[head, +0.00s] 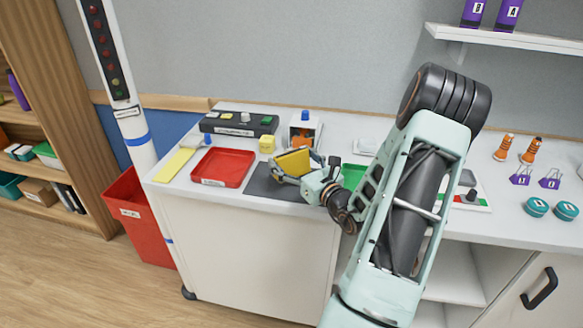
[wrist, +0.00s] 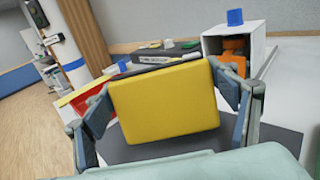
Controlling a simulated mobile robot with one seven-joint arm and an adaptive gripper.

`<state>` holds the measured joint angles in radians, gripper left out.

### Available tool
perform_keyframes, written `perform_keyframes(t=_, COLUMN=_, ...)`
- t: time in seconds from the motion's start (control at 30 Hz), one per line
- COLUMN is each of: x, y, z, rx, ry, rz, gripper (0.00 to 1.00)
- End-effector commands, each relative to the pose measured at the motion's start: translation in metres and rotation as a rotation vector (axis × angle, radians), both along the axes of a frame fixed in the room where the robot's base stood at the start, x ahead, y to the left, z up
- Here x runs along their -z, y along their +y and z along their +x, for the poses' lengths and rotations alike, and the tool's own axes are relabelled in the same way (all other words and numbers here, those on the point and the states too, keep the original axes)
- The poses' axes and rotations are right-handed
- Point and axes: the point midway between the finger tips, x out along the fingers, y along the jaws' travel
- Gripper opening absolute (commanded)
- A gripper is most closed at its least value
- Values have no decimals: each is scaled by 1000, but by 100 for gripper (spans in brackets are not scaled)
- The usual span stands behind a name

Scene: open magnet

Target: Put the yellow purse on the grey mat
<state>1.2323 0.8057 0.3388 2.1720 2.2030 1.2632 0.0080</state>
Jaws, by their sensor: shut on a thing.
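The yellow purse (head: 293,162) is a boxy yellow block with a dark top edge. My gripper (head: 298,172) is shut on it, one finger on each side. In the wrist view the purse (wrist: 165,100) fills the middle between the two fingers. The grey mat (head: 262,184) lies flat on the white counter below the purse. In the wrist view the mat (wrist: 260,145) shows under and to the right of it. The purse hides part of the mat, and I cannot tell whether its lower edge touches the mat.
A red tray (head: 223,168) is left of the mat. A small yellow cube (head: 267,144) and a white box with a blue knob (head: 305,130) stand behind. A black control panel (head: 238,124) is at the back. A green tray (head: 353,177) is on the right, partly behind my arm.

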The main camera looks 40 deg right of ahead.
Motion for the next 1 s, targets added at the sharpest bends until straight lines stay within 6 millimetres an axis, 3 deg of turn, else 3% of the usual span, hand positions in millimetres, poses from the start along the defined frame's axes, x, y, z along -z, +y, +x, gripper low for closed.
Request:
perform_keyframes(t=0.2, x=28, y=0, z=0, rx=0, ry=1, rz=3, gripper=52)
perform_keyframes(t=0.67, x=35, y=0, z=0, rx=-1, ry=0, rz=0, gripper=52)
perform_keyframes(t=0.7, x=34, y=0, z=0, rx=-1, ry=1, rz=0, gripper=84)
perform_keyframes(t=0.83, x=34, y=0, z=0, rx=-1, ry=1, rz=0, gripper=97)
perform_keyframes(t=1.0, x=34, y=0, z=0, rx=-1, ry=1, rz=0, gripper=97)
